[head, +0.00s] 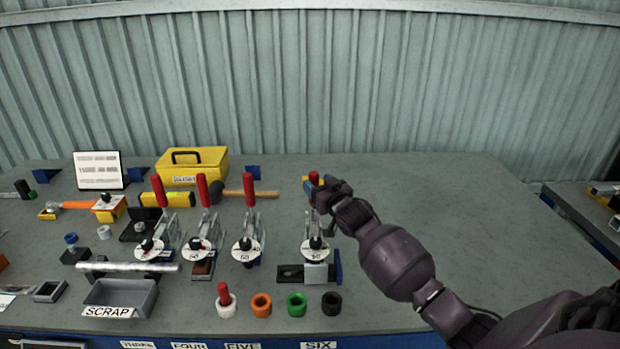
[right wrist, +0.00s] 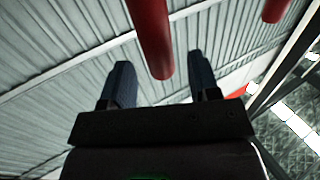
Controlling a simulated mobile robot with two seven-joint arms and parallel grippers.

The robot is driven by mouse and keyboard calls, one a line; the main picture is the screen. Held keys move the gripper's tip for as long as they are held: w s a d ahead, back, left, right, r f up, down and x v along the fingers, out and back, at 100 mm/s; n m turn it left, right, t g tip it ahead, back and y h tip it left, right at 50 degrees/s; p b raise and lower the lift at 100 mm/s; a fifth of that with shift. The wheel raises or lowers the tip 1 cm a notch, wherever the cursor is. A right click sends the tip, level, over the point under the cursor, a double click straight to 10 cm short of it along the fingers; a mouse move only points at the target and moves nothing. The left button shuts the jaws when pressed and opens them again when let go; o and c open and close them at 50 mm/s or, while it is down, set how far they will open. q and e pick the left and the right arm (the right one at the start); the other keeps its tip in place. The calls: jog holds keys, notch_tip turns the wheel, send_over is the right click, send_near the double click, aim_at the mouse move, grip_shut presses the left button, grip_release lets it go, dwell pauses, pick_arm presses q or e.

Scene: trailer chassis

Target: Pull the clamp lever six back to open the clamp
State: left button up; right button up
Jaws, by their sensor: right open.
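Clamp six (head: 316,247) is the rightmost of the row of toggle clamps, above the label SIX. It has a white round tag and a metal block at its base. Its red lever (head: 314,177) stands upright, with my right gripper (head: 318,187) at its upper part. In the right wrist view the red lever (right wrist: 152,38) shows between the two dark fingers of the open gripper (right wrist: 160,78), with gaps on both sides. Part of the lever and clamp arm is hidden by the gripper in the head view. My left gripper is not in view.
Several other clamps with upright red levers, such as clamp five (head: 248,240), stand to the left. A yellow toolbox (head: 193,164) and a mallet (head: 243,193) lie behind. Coloured rings (head: 297,304) and a SCRAP tray (head: 120,297) are in front. The table's right side is clear.

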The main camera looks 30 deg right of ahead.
aim_at(310, 177)
jog(key=shift+w+d, duration=0.15)
jog(key=shift+w, duration=2.2)
grip_shut()
